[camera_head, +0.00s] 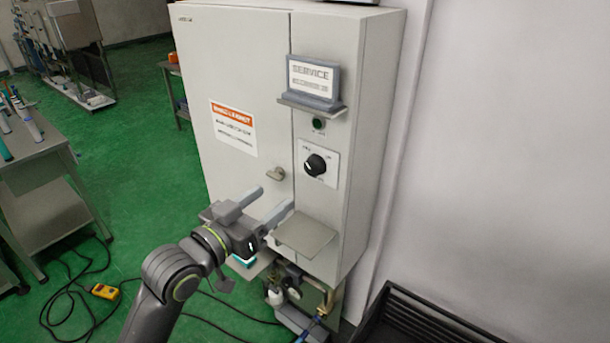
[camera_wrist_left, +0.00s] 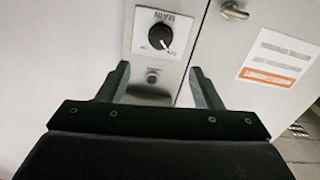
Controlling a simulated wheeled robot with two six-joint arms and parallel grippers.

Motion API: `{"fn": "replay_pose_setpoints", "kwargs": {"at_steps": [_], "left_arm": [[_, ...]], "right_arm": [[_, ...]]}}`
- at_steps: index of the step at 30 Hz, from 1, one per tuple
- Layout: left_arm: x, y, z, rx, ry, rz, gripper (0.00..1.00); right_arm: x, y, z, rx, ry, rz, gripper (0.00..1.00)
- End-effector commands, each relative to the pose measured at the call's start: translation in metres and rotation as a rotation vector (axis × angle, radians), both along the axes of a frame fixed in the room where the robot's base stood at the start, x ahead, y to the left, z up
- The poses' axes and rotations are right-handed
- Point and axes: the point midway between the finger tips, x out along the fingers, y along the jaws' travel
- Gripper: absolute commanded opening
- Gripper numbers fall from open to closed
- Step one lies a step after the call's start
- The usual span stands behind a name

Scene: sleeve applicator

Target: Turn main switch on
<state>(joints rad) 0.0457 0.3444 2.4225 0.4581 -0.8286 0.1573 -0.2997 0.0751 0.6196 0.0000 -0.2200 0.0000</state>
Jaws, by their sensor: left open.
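The main switch (camera_head: 315,165) is a black rotary knob on a pale plate on the right part of the grey cabinet (camera_head: 245,60). It also shows in the left wrist view (camera_wrist_left: 161,37), beside the word MAIN, between and beyond my fingers. My left gripper (camera_head: 265,199) is open and empty in front of the cabinet, below and to the left of the knob, and apart from it. In the left wrist view its two fingers (camera_wrist_left: 158,88) stand wide apart. My right gripper is not in view.
A SERVICE sign (camera_head: 313,80) stands on a small ledge above the knob. A small shelf (camera_head: 305,235) juts out below it. A door handle (camera_head: 275,174) is left of the knob. A black crate (camera_head: 425,318) is at lower right. Cables and a yellow box (camera_head: 104,291) lie on the green floor.

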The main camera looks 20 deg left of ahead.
Motion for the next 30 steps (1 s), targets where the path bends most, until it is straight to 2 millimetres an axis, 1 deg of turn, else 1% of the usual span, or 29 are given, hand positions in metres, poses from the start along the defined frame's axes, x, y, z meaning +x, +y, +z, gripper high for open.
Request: {"fn": "replay_pose_setpoints", "kwargs": {"at_steps": [1, 9, 15, 21, 25, 30], "left_arm": [[0.011, -0.004, 0.003, -0.006, 0.0, 0.001, 0.59], [0.059, -0.022, 0.003, -0.002, 0.002, 0.0, 0.59], [0.088, -0.032, 0.002, -0.001, 0.001, 0.0, 0.59], [0.104, -0.037, 0.001, 0.001, 0.001, 0.001, 0.59], [0.107, -0.039, 0.0, 0.001, 0.0, 0.001, 0.59], [0.108, -0.039, 0.0, 0.001, 0.0, 0.001, 0.59]], "right_arm": [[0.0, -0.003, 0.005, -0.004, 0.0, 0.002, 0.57], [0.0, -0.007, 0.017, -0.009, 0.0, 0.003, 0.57], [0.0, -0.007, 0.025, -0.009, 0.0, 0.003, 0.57], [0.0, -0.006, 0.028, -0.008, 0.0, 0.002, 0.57], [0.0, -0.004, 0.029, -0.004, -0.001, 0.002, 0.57], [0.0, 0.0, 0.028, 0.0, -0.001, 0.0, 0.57]]}}
